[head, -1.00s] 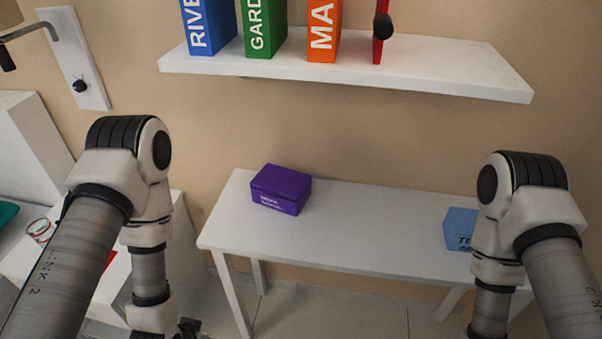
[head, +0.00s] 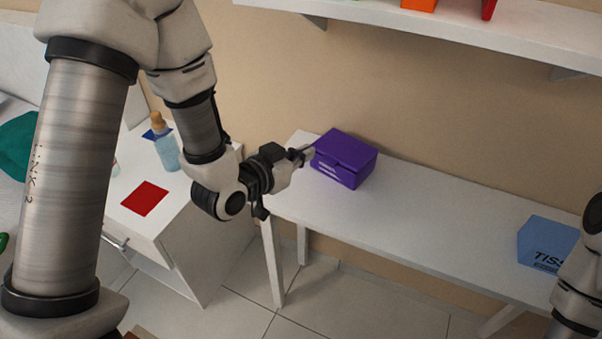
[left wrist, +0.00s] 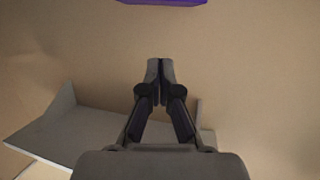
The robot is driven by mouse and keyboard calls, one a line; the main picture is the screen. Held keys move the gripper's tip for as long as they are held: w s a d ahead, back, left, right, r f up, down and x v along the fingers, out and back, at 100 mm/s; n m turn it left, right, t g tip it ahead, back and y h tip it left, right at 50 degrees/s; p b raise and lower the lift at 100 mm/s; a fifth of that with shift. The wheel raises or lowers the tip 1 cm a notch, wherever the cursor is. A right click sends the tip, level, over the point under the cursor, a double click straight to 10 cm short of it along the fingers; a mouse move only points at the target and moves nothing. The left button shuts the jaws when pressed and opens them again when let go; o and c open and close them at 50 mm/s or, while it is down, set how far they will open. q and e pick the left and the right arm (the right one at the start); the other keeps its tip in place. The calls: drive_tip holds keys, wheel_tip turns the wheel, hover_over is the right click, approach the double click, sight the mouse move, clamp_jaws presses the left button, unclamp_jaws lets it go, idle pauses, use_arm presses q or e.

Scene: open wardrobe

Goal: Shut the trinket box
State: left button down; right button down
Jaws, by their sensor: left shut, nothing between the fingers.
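The purple box (head: 344,159), which I take for the trinket box, stands on the white table. Its lid looks down, though I cannot tell whether it is fully closed. White lettering on its front is too small to read. A purple edge (left wrist: 162,2) shows at the top of the left wrist view. My left gripper (head: 306,153) is shut and empty, with its tips at the box's left side; I cannot tell whether they touch. Its shut fingers also show in the left wrist view (left wrist: 160,66). My right gripper is out of view.
The white table (head: 420,215) is clear between the purple box and a blue tissue box (head: 546,243). A white shelf (head: 440,32) hangs above. At left, a bottle (head: 165,147) and a red square (head: 145,198) are on a white cabinet.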

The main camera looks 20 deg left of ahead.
use_arm(q)
approach(342, 151)
drive_tip(key=w+r, duration=0.3)
wheel_tip(342, 151, down, 3)
drive_tip(key=shift+f, duration=0.45)
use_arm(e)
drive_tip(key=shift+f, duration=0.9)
